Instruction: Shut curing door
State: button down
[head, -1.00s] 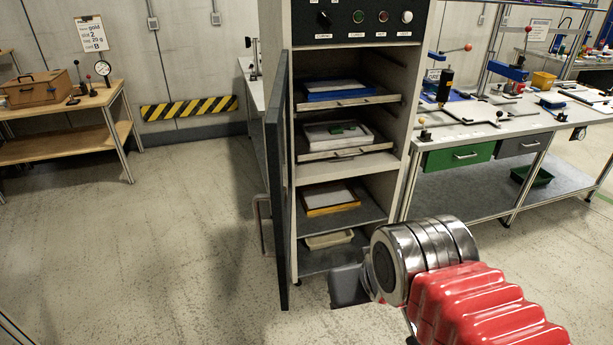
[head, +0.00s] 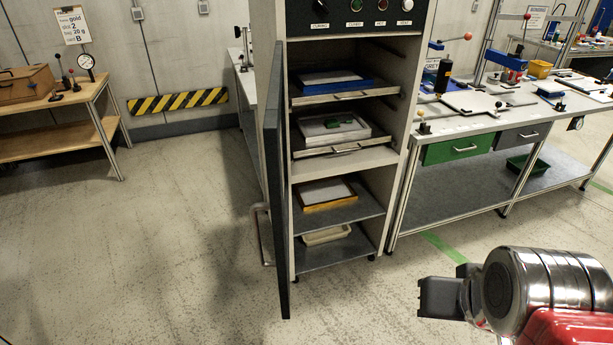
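The curing cabinet (head: 344,165) stands in the middle of the head view. Its dark door (head: 277,185) is hinged on the left and stands wide open, seen nearly edge-on. A pale handle (head: 262,235) shows on the door's outer side, low down. My gripper (head: 428,298) is at the lower right, in front of and to the right of the cabinet, apart from the door. It is seen from the side, and the gap between its fingers does not show clearly.
A workbench (head: 470,120) stands right, a wooden table (head: 60,140) left. Floor (head: 170,240) left of the door is clear.

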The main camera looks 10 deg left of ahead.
aim_at(275, 135)
jog(key=z, duration=0.6)
jog(key=k, duration=1.35)
jog(key=u, duration=1)
jog(key=i, duration=1)
